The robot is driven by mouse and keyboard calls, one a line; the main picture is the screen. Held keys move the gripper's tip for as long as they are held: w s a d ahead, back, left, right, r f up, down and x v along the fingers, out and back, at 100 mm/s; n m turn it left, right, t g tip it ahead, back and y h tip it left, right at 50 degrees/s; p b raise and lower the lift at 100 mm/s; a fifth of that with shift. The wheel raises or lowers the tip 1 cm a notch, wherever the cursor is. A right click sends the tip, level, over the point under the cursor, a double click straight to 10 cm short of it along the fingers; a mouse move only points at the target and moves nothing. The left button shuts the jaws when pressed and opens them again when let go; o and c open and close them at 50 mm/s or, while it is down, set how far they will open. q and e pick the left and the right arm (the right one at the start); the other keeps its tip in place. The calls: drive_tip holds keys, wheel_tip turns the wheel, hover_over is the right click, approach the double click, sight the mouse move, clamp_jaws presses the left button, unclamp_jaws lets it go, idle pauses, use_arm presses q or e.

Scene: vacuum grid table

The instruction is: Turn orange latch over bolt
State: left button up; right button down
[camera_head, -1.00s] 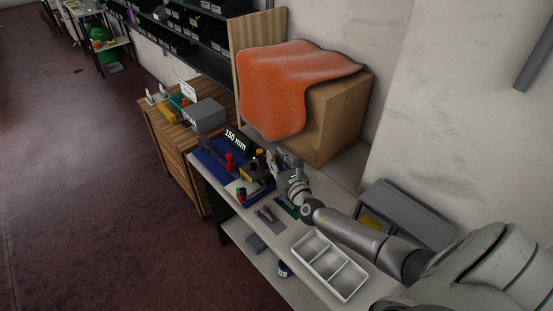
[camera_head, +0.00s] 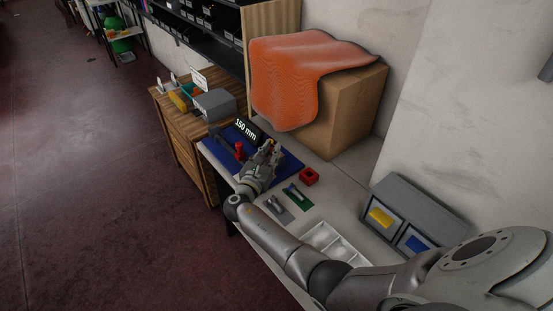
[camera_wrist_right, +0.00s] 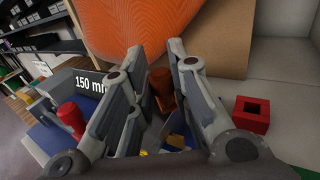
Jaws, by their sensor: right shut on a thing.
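My right gripper (camera_head: 266,152) is over the blue board (camera_head: 292,166) by the "150 mm" sign. In the right wrist view its fingers (camera_wrist_right: 156,58) stand on both sides of an orange-brown upright piece (camera_wrist_right: 160,84), which looks like the orange latch; the gripper is shut on it. In the head view the gripper mostly hides the latch. I cannot make out the bolt; the fingers cover that area. Some yellow (camera_wrist_right: 176,141) shows low between the fingers. My left gripper is not in view.
A red knob (camera_head: 239,151) stands left of the gripper, next to the 150 mm sign (camera_head: 246,130). A red block with a square hole (camera_head: 309,176), a green plate (camera_head: 298,197) and a white tray (camera_head: 318,236) lie nearby. A cardboard box (camera_head: 345,115) with an orange cloth (camera_head: 300,75) stands behind.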

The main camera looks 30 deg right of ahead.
drive_tip(key=m+g+b, duration=0.1)
drive_tip(key=w+a+m+g+h+b, duration=0.1)
drive_tip(key=b, duration=0.1)
drive_tip(key=shift+f+g+h, duration=0.3)
drive_tip(key=shift+w+a+r+m+g+h+b, duration=0.2)
drive_tip(key=shift+m+g+h+b, duration=0.25)
drive_tip(key=shift+g+b, duration=0.35)
drive_tip(key=shift+d+r, duration=0.1)
drive_tip(key=c, duration=1.3)
unclamp_jaws()
drive_tip(key=shift+c, duration=0.2)
drive_tip(key=shift+s, duration=0.1)
drive_tip(key=v, duration=0.7)
drive_tip(key=shift+a, duration=0.2)
